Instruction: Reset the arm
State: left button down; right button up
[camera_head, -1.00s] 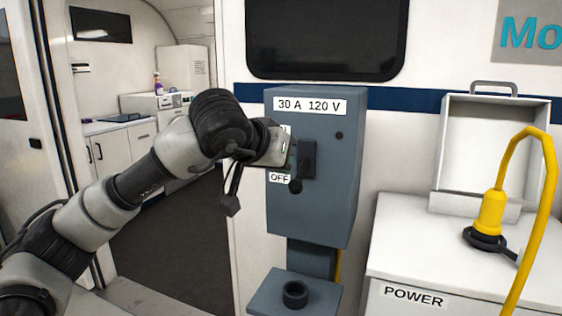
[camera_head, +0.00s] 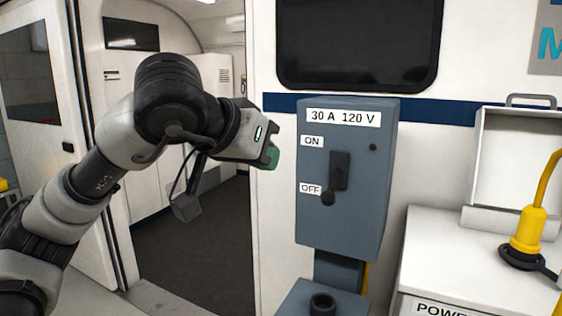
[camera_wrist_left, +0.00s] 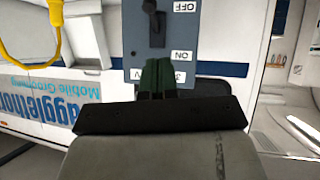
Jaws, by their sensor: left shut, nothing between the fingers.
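My left gripper (camera_head: 271,156) is shut and empty in the head view. It is in front of the van wall, to the left of the grey power box (camera_head: 378,215) and apart from it. The box is labelled "30 A 120 V", with ON and OFF labels at its left side. Its black switch handle (camera_head: 338,171) has its knob end down by the OFF label. My right gripper is not in view.
A white POWER cabinet (camera_head: 440,262) with an open lid stands at the right. A yellow plug and cable (camera_head: 531,228) stand on it. The van's open doorway is behind my arm at left. A black socket (camera_head: 322,304) sits below the box.

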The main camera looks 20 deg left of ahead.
pick_arm(q)
jog(key=shift+s+a, duration=0.15)
jog(key=shift+s, duration=0.2)
